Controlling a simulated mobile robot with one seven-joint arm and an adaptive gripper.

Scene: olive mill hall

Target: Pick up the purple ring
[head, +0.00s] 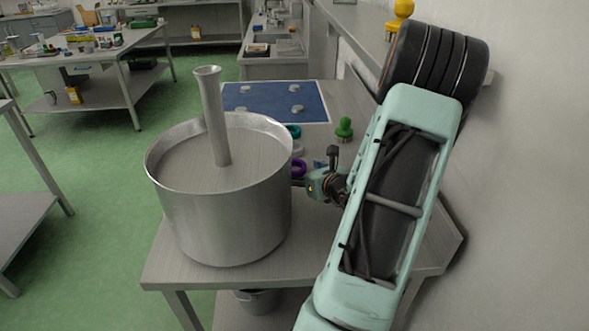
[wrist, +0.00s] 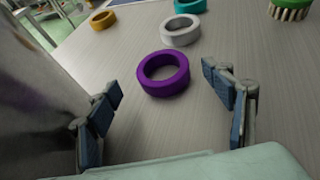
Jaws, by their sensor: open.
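The purple ring (wrist: 164,88) lies flat on the bench, just ahead of my gripper in the wrist view. In the head view the purple ring (head: 299,169) shows only partly, behind the right edge of the big metal pot. My gripper (wrist: 170,108) is open and empty, its blue-padded fingers left and right of the ring's near side, with the ring a little beyond and between them. In the head view my gripper's fingers are mostly hidden by the pot and arm.
The metal pot (head: 225,215) stands close on the left, and its wall (wrist: 35,95) rises beside my left finger. Beyond the purple ring lie a white ring (wrist: 180,31), a teal ring (wrist: 190,6) and an orange ring (wrist: 103,20).

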